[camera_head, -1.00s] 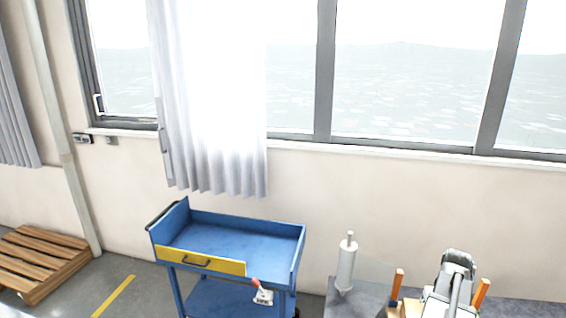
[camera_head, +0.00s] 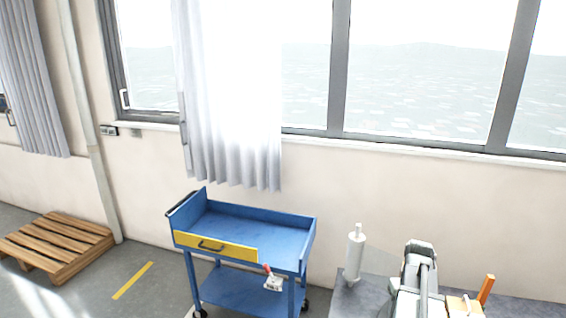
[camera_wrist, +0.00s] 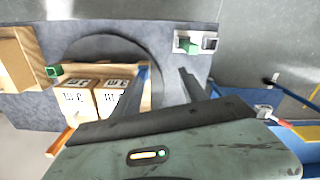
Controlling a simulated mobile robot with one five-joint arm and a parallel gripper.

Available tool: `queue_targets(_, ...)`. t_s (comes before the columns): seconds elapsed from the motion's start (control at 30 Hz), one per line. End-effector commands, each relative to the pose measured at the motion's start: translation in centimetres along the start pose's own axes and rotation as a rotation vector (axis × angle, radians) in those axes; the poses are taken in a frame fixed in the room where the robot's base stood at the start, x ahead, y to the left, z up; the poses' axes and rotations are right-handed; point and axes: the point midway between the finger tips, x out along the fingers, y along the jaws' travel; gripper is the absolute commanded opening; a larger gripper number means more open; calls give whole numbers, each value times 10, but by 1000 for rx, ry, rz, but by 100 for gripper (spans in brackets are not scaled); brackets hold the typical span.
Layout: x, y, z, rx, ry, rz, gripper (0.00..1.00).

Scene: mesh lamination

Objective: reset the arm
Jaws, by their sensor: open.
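My gripper (camera_wrist: 164,72) shows in the wrist view with its two dark fingers apart and nothing between them. The fingers point over a grey bench top (camera_wrist: 232,38). A wooden tray (camera_wrist: 85,70) holding light boxes (camera_wrist: 78,98) with dark printed marks lies to the left of the fingers, partly hidden by the left finger. My arm stands at the lower right of the head view, above the bench; my gripper cannot be made out there.
A blue cart (camera_head: 252,222) with a yellow drawer stands left of the bench. A white roll (camera_head: 355,255) stands upright on the bench, left of my arm. A wooden pallet (camera_head: 58,245) lies on the floor at the far left. Floor between pallet and cart is clear.

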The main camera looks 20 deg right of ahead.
Motion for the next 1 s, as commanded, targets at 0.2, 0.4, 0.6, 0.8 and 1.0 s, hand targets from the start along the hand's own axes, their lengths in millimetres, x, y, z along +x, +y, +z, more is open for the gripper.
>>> queue_targets(0.2,7,-131,-25,-223,0,0,51)
queue_targets(0.4,14,-298,-8,-454,0,0,51)
queue_targets(0.6,18,-405,38,-551,-1,0,51)
queue_targets(0.8,18,-413,56,-394,-1,0,51)
queue_targets(1.0,18,-412,55,-368,-1,0,51)
